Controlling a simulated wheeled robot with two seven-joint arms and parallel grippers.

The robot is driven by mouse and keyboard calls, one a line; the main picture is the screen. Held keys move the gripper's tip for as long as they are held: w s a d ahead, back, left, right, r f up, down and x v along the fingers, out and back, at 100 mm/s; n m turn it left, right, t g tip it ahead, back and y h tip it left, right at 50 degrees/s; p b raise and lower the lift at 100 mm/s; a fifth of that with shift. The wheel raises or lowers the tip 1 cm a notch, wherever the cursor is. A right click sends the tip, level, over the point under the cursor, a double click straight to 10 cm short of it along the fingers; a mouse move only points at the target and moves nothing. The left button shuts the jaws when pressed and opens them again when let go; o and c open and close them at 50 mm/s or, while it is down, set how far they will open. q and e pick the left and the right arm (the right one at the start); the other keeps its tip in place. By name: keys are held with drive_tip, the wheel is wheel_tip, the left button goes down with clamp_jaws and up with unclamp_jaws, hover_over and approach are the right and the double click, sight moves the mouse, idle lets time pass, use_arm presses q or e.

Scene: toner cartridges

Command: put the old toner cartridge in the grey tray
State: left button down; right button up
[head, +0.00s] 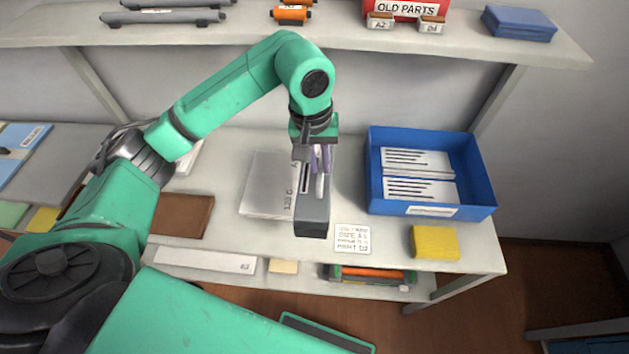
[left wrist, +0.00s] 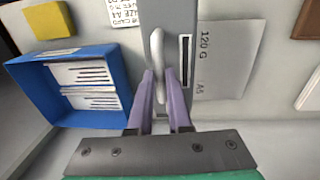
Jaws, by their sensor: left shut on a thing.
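My left gripper (head: 320,168) points down over the worktop. Its purple fingers are shut on the pale handle (head: 320,186) of a long grey device (head: 312,222). In the left wrist view the handle (left wrist: 157,50) runs between the fingertips (left wrist: 162,82), along the grey body, which has a dark slot. A cartridge-like unit with an orange roller (head: 372,273) lies on the lower shelf under the worktop; I cannot tell whether it is the old toner cartridge. I cannot make out a grey tray for certain. My right gripper is not in view.
A white paper pack (head: 268,185) lies left of the device. A blue bin (head: 482,182) with papers, a printed note (head: 352,238) and a yellow block (head: 435,242) are right of it. The upper shelf (head: 350,38) holds dark cartridges (head: 165,16) and a red box (head: 398,9) marked OLD PARTS.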

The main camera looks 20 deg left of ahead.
sight(319, 173)
use_arm(q)
wheel_tip(319, 173, down, 4)
drive_tip(key=shift+s+p, duration=0.15)
drive_tip(key=shift+p, duration=0.3)
wheel_tip(319, 173, down, 5)
drive_tip(key=shift+p, duration=0.45)
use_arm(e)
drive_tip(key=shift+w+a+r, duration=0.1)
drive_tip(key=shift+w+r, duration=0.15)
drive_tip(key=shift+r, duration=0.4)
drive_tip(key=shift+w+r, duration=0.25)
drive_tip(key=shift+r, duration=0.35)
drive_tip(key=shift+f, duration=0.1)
use_arm(q)
drive_tip(key=c, duration=1.2)
unclamp_jaws()
drive_tip(key=shift+s+f, duration=0.1)
drive_tip(key=o, duration=0.4)
drive_tip(key=shift+c, duration=0.2)
